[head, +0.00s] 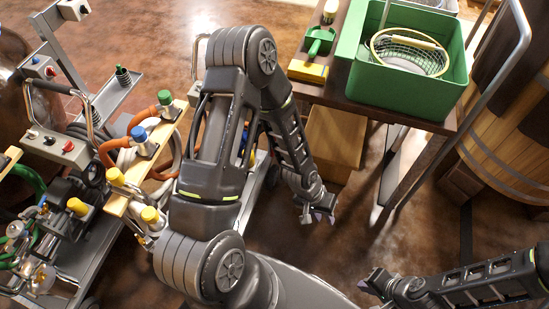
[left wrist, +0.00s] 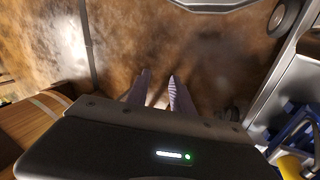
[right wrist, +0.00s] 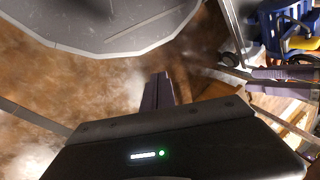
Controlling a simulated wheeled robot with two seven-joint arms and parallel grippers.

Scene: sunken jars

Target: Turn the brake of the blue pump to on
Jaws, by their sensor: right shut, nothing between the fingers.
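A blue part with a yellow piece, possibly the blue pump, shows cut off at the lower right of the left wrist view (left wrist: 297,128) and at the upper right of the right wrist view (right wrist: 275,22). In the head view my left arm covers most of that area, and I cannot make out a brake. My left gripper (head: 318,214) hangs over bare floor right of the carts; its two fingers are apart and empty in the left wrist view (left wrist: 158,92). My right gripper (head: 370,284) is shut and empty at the lower right, away from the carts.
Pump carts with hoses, coloured caps and a control box (head: 55,147) crowd the left. A table carries a green crate (head: 405,85) and a green scoop (head: 318,40). A wooden barrel (head: 515,125) stands right. Floor between the grippers is clear.

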